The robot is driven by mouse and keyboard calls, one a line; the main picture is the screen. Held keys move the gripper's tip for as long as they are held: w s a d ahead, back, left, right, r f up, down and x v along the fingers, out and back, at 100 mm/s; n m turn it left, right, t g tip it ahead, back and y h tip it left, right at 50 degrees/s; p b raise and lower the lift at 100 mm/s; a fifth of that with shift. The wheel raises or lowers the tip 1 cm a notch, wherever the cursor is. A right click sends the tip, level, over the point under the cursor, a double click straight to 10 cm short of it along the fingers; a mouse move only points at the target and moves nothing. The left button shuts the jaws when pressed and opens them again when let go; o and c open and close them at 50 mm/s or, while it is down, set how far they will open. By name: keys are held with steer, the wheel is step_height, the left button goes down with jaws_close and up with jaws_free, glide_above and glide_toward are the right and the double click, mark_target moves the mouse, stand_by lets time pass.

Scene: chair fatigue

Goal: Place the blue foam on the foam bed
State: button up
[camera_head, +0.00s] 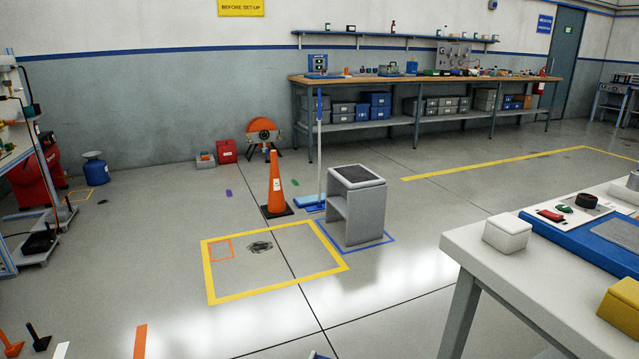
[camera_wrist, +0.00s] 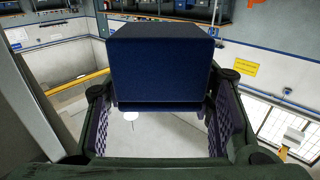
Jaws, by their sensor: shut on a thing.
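The blue foam (camera_wrist: 161,62) is a dark blue block that fills the upper middle of the wrist view. My gripper (camera_wrist: 161,98) is shut on it, with a ribbed purple-grey finger pad at each side. The foam is held up, with floor and walls showing far behind it. In the head view, a grey stand (camera_head: 353,210) with a dark, light-rimmed top panel (camera_head: 357,176) stands inside a blue floor outline. I cannot tell whether this panel is the foam bed. A small dark blue piece shows at the bottom edge of the head view; I cannot tell what it is.
An orange cone (camera_head: 275,185) and a blue-based pole (camera_head: 319,150) stand beside the stand. A yellow floor square (camera_head: 212,270) lies in front. A white table (camera_head: 470,245) with a blue tray (camera_head: 560,237) and white box (camera_head: 507,233) is at right.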

steer(key=f, duration=0.1)
steer(key=s+f, duration=0.1)
steer(key=a+f+y, duration=0.1)
steer(key=shift+s+a+f+n, duration=0.1)
steer(key=shift+s+n, duration=0.2)
stand_by(0.3)
